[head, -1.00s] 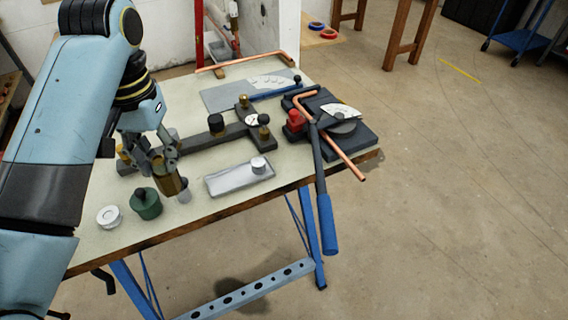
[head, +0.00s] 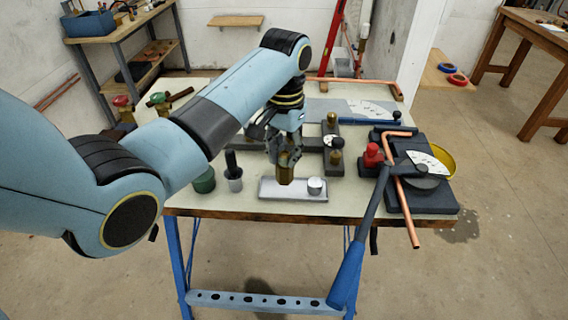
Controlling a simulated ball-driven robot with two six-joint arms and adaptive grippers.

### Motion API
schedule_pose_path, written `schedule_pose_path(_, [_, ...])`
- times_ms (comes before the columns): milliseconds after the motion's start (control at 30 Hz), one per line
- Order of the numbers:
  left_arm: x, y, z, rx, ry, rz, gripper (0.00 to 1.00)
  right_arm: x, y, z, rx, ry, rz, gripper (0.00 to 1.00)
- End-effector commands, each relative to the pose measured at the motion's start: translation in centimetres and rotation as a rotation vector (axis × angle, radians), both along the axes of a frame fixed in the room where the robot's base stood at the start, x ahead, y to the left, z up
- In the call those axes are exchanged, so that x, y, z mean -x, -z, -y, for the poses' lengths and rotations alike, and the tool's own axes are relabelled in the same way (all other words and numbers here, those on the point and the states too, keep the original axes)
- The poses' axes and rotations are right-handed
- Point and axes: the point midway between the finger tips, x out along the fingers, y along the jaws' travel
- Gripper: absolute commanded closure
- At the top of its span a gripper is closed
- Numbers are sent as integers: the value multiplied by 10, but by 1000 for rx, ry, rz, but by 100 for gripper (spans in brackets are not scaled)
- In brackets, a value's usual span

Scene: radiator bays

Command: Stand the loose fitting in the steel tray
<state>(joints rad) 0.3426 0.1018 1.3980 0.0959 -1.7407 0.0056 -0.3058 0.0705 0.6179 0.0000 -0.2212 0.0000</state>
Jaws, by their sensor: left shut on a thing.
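The steel tray (head: 268,193) lies near the front edge of the bench, with a short pale metal cylinder (head: 316,187) standing at its right end. My left gripper (head: 286,156) points down over the left half of the tray, shut on a brass fitting (head: 286,175). The fitting is upright, its upper part hidden between the fingers. I cannot tell whether its lower end touches the tray floor. My right gripper is not in view.
Left of the tray stand a black-handled tool with a grey base (head: 234,172) and a green pot (head: 204,181), partly behind my arm. On the right are a pipe bender with a long blue handle (head: 348,275), a copper pipe (head: 404,195) and a red knob (head: 372,156).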

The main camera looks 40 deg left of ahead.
Motion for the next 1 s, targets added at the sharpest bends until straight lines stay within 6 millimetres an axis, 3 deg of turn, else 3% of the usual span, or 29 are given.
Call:
schedule_pose_path(167, [-14,13,-17,0,0,0,100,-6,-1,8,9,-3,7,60])
schedule_pose_path(500, [-15,52,-19,1,1,-1,100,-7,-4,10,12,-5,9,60])
schedule_pose_path(867, [-15,57,-18,0,2,1,100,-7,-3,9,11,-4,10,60])
schedule_pose_path(900, [-15,58,-18,0,2,0,75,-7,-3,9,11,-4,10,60])
schedule_pose_path(1000, [-15,58,-18,0,2,0,62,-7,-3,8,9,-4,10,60])
